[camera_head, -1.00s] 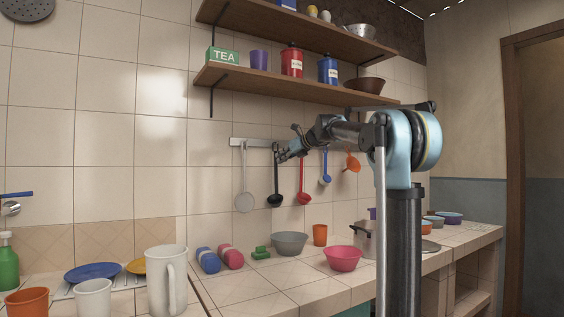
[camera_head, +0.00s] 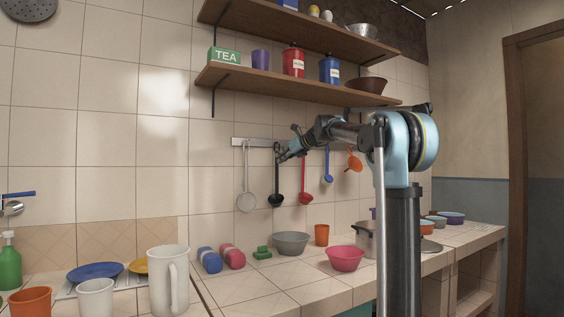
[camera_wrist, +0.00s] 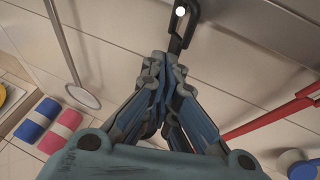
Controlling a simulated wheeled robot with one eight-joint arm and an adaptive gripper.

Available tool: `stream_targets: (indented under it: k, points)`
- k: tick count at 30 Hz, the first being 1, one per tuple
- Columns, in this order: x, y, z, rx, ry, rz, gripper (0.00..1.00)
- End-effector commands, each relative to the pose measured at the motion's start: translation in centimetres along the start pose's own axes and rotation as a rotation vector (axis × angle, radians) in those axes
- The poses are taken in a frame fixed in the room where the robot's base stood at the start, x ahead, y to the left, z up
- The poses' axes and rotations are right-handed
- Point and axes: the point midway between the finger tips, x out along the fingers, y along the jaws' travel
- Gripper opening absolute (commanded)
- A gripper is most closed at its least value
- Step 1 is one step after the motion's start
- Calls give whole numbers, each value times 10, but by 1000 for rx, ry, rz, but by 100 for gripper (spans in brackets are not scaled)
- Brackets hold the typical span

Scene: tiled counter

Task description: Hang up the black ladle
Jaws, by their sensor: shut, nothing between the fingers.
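The black ladle (camera_head: 276,199) hangs upright, bowl down, below the wall rail (camera_head: 256,142), between a white-grey skimmer and a red ladle. In the wrist view its black looped handle end (camera_wrist: 178,40) shows beyond my fingertips, with a pale round peg end inside the loop. My gripper (camera_head: 281,158) is at the upper part of the ladle's handle, just below the rail. In the wrist view my gripper (camera_wrist: 167,60) has its fingertips together and empty. The fingers hide the lower handle there. I cannot tell whether they touch it.
The skimmer (camera_head: 246,201) hangs to the left, the red ladle (camera_head: 305,197), blue ladle (camera_head: 327,178) and orange funnel (camera_head: 354,161) to the right. A wooden shelf (camera_head: 290,83) is above. The counter below holds a grey bowl (camera_head: 291,243) and a pink bowl (camera_head: 345,258).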

Motion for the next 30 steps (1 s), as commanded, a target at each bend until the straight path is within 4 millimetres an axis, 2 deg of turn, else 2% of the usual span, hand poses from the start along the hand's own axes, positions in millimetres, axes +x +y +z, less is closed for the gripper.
stream_targets:
  k: [30]
  points:
    - [13,-4,6,0,0,1,0]
